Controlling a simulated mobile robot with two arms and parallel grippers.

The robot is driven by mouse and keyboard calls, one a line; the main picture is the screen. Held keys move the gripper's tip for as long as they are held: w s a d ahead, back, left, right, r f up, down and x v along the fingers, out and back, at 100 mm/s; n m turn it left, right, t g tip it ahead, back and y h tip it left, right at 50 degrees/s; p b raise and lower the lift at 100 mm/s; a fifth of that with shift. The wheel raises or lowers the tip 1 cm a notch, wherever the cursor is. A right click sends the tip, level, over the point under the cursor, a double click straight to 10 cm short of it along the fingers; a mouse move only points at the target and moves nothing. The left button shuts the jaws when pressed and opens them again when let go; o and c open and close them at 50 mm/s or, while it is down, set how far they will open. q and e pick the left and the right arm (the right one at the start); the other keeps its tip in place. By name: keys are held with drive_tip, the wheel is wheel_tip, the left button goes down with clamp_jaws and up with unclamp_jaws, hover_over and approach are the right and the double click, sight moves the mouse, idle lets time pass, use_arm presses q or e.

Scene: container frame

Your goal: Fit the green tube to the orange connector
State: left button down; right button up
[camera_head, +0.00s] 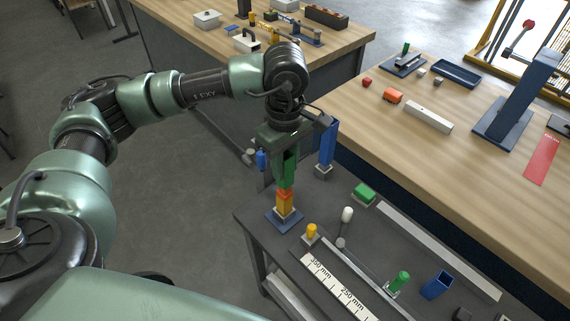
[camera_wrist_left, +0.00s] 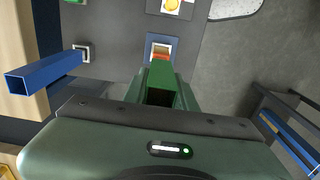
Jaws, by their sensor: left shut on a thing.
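My left gripper (camera_head: 284,158) points down and is shut on the green tube (camera_wrist_left: 161,76), which is upright. The tube's lower end (camera_head: 287,182) is right above the orange connector (camera_head: 285,196). The orange connector also shows in the left wrist view (camera_wrist_left: 161,50), just past the tube's end. It stands upright on a dark blue square base (camera_head: 283,220) on the dark table. Tube and connector look lined up; I cannot tell whether they touch or overlap. My right gripper is not in view.
A blue square tube (camera_head: 327,146) stands upright close to the right of my gripper. A yellow-topped peg (camera_head: 312,231), a white-topped peg (camera_head: 346,215) and a green block (camera_head: 364,193) stand nearby. A ruler strip (camera_head: 338,287) lies in front. Wooden tables (camera_head: 480,190) stand behind.

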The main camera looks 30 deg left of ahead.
sight(285, 153)
use_arm(q)
drive_tip(key=shift+b, duration=0.4)
idle(0.5)
drive_tip(key=shift+f+b, duration=1.65)
drive_tip(key=shift+b, duration=0.35)
idle(0.8)
drive_tip(key=c, duration=1.1)
unclamp_jaws()
drive_tip(key=shift+o, duration=0.2)
drive_tip(key=o, duration=0.6)
drive_tip(key=shift+r, duration=0.15)
drive_tip(key=shift+r+p, duration=1.6)
drive_tip(key=shift+r, duration=1.8)
